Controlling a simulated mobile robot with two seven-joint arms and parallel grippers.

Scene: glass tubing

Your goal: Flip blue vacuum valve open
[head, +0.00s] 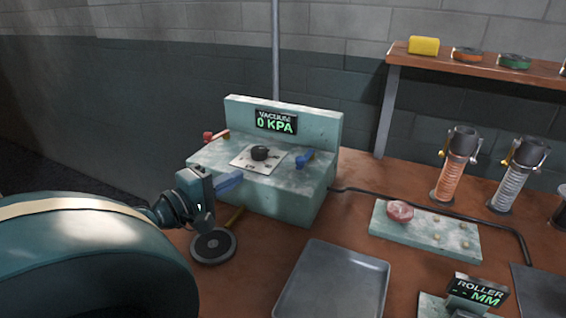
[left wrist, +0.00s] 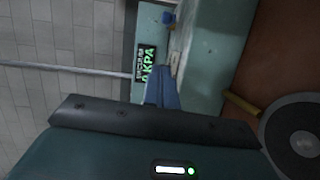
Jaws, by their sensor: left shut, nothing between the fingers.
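The blue vacuum valve (head: 304,158) is a small blue lever on the top right of the vacuum box (head: 290,205), to the right of the black dial knob (head: 260,152). It also shows small near the top of the left wrist view (left wrist: 168,18). My left gripper (head: 236,178) is shut and empty, its blue fingers pointing right in front of the box's left front side. It is apart from the valve. In the left wrist view the closed fingers (left wrist: 163,90) point towards the box. The display (head: 276,123) reads 0 KPA. My right gripper is not in view.
A red valve (head: 215,135) sits at the box's left.

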